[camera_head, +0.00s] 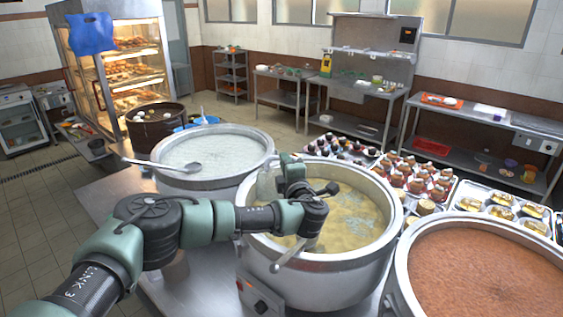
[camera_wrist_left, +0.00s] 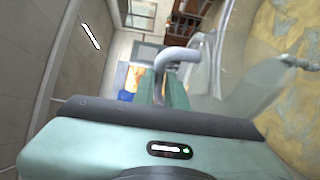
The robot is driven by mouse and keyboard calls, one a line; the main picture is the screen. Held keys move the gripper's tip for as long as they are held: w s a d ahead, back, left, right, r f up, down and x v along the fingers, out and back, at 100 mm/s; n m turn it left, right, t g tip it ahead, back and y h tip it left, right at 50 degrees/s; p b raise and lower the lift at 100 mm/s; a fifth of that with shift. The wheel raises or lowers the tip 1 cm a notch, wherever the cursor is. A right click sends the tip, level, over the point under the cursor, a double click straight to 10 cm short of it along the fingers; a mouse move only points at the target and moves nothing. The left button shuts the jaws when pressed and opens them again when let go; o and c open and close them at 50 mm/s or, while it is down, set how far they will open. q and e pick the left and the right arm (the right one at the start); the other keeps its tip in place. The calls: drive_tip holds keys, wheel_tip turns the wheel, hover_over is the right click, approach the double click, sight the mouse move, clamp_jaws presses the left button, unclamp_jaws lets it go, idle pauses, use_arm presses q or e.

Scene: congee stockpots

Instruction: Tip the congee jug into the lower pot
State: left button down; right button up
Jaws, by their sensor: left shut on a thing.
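My left gripper (camera_head: 284,172) is shut on a clear jug (camera_head: 267,186), over the left part of the middle pot (camera_head: 318,262). This pot holds yellowish congee with paler patches. In the left wrist view the see-through jug (camera_wrist_left: 262,84) is to the right of the gripper, with the yellowish surface behind it. The jug looks tilted there; its contents are hard to make out. A pot of white congee (camera_head: 205,182) stands to the left and a pot of reddish-brown food (camera_head: 403,285) to the right. I cannot tell which pot is called lower. My right gripper is not in view.
A ladle (camera_head: 165,164) lies across the white congee pot's rim. Trays of small cups and food (camera_head: 440,205) stand behind the pots. A dark pot (camera_head: 155,127) stands at the back left, near a glass food cabinet (camera_head: 120,65). Bare metal counter (camera_head: 100,200) shows at left.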

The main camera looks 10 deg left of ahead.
use_arm(q)
drive_tip(key=shift+d+f+m, duration=0.2)
drive_tip(key=shift+d+m, duration=0.3)
drive_tip(key=shift+d, duration=0.2)
drive_tip(key=shift+w+d+r+m+t, duration=0.15)
drive_tip(key=shift+d+m+t, duration=0.1)
drive_tip(key=shift+d+m, duration=0.25)
drive_tip(key=shift+s+d+r+m+t, duration=0.1)
drive_tip(key=shift+d+m+t, duration=0.15)
drive_tip(key=shift+d+m, duration=0.25)
drive_tip(key=shift+d, duration=0.15)
idle(0.9)
